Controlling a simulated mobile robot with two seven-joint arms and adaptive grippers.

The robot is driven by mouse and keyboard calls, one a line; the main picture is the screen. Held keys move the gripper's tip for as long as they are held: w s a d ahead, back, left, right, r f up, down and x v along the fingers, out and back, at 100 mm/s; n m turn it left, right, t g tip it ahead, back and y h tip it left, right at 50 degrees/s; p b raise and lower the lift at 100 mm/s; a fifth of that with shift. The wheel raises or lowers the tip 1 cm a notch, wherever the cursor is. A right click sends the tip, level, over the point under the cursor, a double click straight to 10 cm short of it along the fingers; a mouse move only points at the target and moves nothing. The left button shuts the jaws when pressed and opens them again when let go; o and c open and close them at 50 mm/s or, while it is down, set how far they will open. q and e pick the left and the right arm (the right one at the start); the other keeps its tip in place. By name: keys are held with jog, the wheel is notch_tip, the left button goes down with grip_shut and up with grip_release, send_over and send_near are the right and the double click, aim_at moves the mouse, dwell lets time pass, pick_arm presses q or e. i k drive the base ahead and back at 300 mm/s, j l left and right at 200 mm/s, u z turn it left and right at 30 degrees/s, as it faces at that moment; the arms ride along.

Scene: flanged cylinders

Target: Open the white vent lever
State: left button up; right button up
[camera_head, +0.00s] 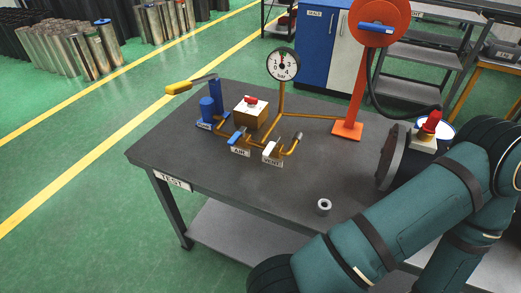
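The white vent lever (271,149) stands on the grey test table, just above a small label (272,161) that seems to read VENT. It is at the right end of the brass pipework (254,140), beside a small grey fitting (298,137). It is too small for me to tell its exact angle. My teal arm crosses the lower right of the head view and covers the table's near right part. Neither of my grippers shows.
Left of the vent lever are a blue lever (237,138), a red button box (250,112) and a blue pump with a yellow handle (178,87). A gauge (282,65) and an orange stand (347,129) rise behind. A ring (323,206) lies in front; a flanged cylinder (391,157) lies right.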

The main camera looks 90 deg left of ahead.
aim_at(274, 143)
jog(key=k+l+u, duration=0.15)
jog(key=u, duration=0.3)
jog(key=k+u, duration=0.15)
jog(key=u, duration=0.35)
jog(key=i+j+u, duration=0.1)
jog(key=u, duration=0.3)
jog(key=i+j+u, duration=0.1)
jog(key=u, duration=0.3)
jog(key=i+j+u, duration=0.1)
jog(key=u, duration=0.35)
jog(key=i+u, duration=0.1)
jog(key=u, duration=0.3)
